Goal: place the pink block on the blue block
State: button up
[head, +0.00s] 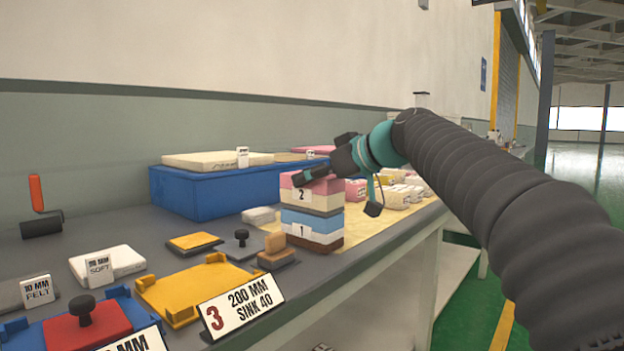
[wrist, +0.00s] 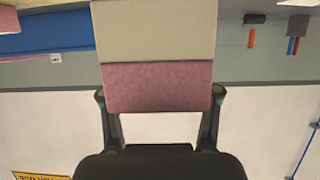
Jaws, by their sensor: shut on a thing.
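The pink block (head: 318,187), with a cream lower layer and a "2" tag, is at the top of a stack in the head view. Directly under it is the blue block (head: 322,222), with a cream layer and a "1" tag. The two look touching and roughly aligned, both upright. My gripper (head: 318,170) is shut on the pink block from the right and above. In the wrist view the pink block (wrist: 160,86) sits between the two fingers of my gripper (wrist: 160,98). The blue block is not seen there.
A brown base (head: 318,243) lies under the stack. A large blue block (head: 215,192) with pale pads stands behind left. Yellow (head: 195,290) and blue trays, a "200 MM SINK 40" sign (head: 242,309) and small samples fill the front left. Pale and pink blocks (head: 395,196) lie behind right.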

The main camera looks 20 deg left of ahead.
jog(key=shift+f, duration=0.1)
jog(key=shift+f, duration=0.15)
jog(key=o, duration=1.1)
jog(key=shift+r, duration=0.3)
jog(key=v, duration=1.2)
